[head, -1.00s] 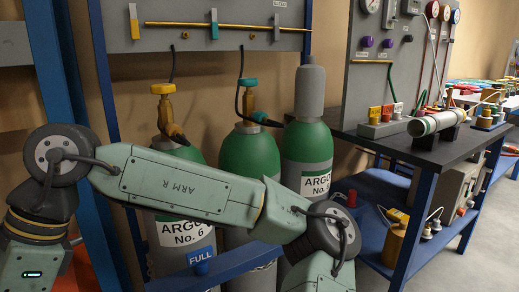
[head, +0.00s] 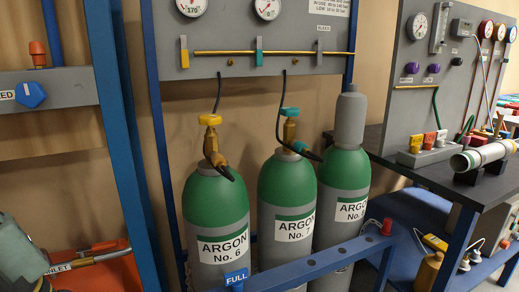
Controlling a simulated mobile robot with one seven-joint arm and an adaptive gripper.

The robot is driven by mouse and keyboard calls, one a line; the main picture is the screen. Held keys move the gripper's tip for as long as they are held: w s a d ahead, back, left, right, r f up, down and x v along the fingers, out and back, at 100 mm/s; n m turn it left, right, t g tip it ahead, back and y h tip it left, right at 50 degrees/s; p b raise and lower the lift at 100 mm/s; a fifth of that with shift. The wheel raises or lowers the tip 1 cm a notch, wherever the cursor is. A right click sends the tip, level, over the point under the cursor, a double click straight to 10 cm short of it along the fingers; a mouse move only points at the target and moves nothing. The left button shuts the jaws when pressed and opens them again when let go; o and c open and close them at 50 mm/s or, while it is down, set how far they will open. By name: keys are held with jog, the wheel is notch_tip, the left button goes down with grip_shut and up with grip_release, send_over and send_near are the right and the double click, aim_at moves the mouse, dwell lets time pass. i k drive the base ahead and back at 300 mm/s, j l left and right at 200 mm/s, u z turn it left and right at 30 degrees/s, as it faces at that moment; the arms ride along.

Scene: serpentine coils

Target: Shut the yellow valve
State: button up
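A yellow handwheel valve (head: 210,119) sits on the brass neck of the green-topped cylinder labelled ARGON No. 6 (head: 212,203). A dark hose runs from above down behind this wheel. A yellow lever (head: 184,52) stands upright at the left end of the brass pipe on the grey panel above. A teal handwheel (head: 290,112) tops the cylinder labelled ARGON No. 7 (head: 287,182). Whether the yellow handwheel is open or shut cannot be seen.
A capped argon cylinder (head: 342,185) stands to the right. A blue rail (head: 315,262) with a FULL tag crosses in front of the cylinders. A blue post (head: 122,140) stands to the left. A dark bench (head: 437,180) is at right. The space before the valves looks clear.

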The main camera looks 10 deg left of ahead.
aim_at(210, 120)
jog(key=i+l+u, duration=0.1)
jog(key=i+l, duration=0.7)
